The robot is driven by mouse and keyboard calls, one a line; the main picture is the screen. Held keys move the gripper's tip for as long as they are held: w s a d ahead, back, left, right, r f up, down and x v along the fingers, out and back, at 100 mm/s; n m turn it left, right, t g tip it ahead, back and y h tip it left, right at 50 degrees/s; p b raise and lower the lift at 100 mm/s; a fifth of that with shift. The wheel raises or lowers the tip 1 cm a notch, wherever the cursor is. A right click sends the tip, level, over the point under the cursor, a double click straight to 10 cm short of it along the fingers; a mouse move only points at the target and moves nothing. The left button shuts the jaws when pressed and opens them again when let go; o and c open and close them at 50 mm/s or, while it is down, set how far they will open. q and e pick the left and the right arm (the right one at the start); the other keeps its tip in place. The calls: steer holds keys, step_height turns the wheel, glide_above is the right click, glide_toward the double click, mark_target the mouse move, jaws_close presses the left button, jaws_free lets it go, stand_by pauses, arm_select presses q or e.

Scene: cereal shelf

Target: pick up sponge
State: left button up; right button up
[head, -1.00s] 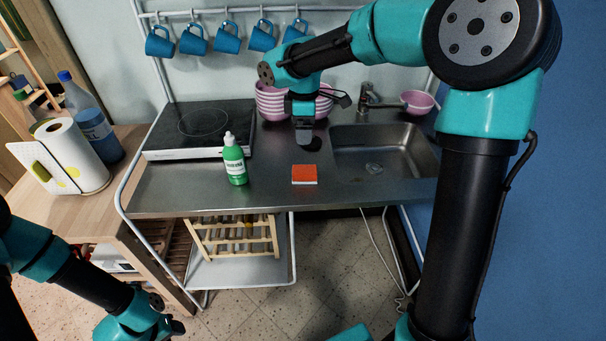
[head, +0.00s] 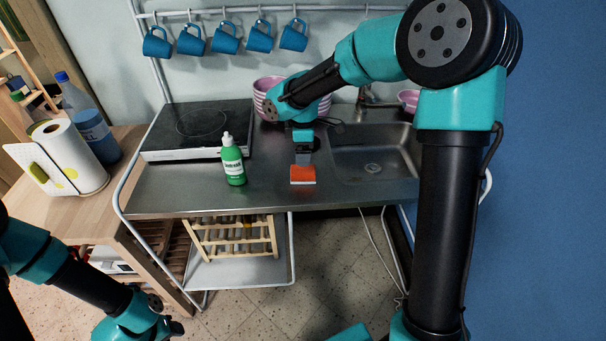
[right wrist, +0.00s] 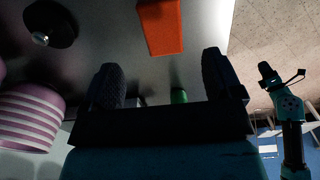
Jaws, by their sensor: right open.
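The orange sponge with a pale underside (head: 303,175) lies on the metal counter (head: 190,196), in front of the sink's left side. My right gripper (head: 304,158) is just behind and above the sponge, pointing down, and its tips overlap the sponge's far edge in the head view. In the right wrist view the two fingers (right wrist: 160,84) are apart with nothing held between them, and the sponge (right wrist: 161,26) shows beyond the fingertips. My left gripper (head: 172,328) is at the lower left, away from the counter; its jaws are too unclear to read.
A green soap bottle (head: 233,162) stands left of the sponge. The sink (head: 372,160) is to the right, pink bowls (head: 266,98) are behind, and a black hob (head: 198,127) is at the back left. The counter front is clear.

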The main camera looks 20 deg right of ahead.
mark_target(303, 169)
steer(key=shift+f, duration=1.85)
steer(key=shift+s+f, duration=0.15)
steer(key=shift+f, duration=2.45)
steer(key=shift+c, duration=0.4)
steer(key=c, duration=0.9)
